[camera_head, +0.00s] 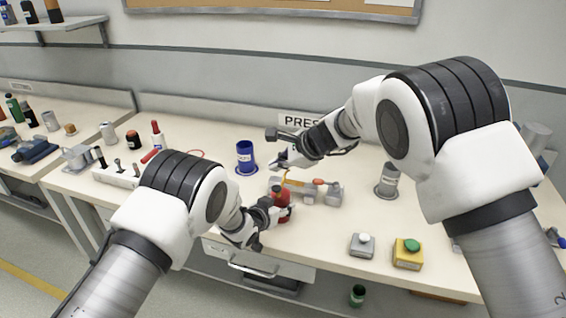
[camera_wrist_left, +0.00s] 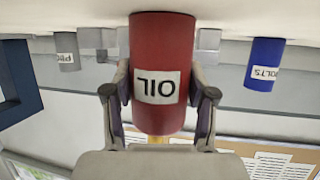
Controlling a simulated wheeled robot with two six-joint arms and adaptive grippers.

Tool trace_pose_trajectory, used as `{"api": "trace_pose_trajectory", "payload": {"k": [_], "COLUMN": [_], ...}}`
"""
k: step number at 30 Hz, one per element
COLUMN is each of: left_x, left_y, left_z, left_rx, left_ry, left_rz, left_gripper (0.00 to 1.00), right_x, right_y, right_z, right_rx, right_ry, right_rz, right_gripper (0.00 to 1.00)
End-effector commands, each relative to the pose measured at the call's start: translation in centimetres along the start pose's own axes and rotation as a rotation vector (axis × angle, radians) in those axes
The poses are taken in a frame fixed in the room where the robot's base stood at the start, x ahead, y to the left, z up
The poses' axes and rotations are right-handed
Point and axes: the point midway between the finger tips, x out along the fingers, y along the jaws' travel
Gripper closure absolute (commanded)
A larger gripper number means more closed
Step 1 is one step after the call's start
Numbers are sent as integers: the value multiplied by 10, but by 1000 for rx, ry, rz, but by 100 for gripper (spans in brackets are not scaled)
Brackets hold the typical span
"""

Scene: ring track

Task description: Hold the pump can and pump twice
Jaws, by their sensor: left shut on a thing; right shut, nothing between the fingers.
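The pump can is a red can (camera_head: 284,206) labelled OIL, near the front edge of the table. My left gripper (camera_head: 274,211) is shut around its body. In the left wrist view the red can (camera_wrist_left: 163,45) appears upside down between the fingers of my left gripper (camera_wrist_left: 160,98). A yellow-orange part (camera_head: 285,178) shows just above the can in the head view; a similar piece shows at the can's end in the wrist view. My right gripper (camera_head: 275,163) is shut and empty, above and slightly left of the can's top. Whether it touches the can cannot be told.
A grey fixture (camera_head: 326,194) with orange-red parts lies behind the can. A blue cup (camera_head: 246,158) stands to the left, a grey cup (camera_head: 387,180) to the right. A grey button box (camera_head: 362,245) and a yellow box with a green button (camera_head: 408,254) stand front right.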

Motion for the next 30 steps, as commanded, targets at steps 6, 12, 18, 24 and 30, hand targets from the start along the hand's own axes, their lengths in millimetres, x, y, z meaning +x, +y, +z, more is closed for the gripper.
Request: {"api": "trace_pose_trajectory", "payload": {"k": [6, 12, 18, 24, 30], "left_x": [0, 0, -5, -43, -94], "left_y": [0, 0, 0, 0, 0], "left_z": [1, 1, 1, 0, 1], "left_rx": [0, 0, 0, 1, 0], "left_ry": [-3, -1, -2, -4, -4], "left_rz": [0, 0, 0, -1, -1], "left_gripper": [15, 15, 15, 15, 15], "right_x": [0, 0, 0, 0, 0], "right_y": [0, 0, 0, 0, 0], "right_z": [0, 0, 0, 0, 0], "right_rx": [0, 0, 0, 0, 0], "right_ry": [0, 0, 0, 0, 0], "right_rz": [0, 0, 0, 0, 0], "right_gripper": [100, 100, 100, 100, 100]}}
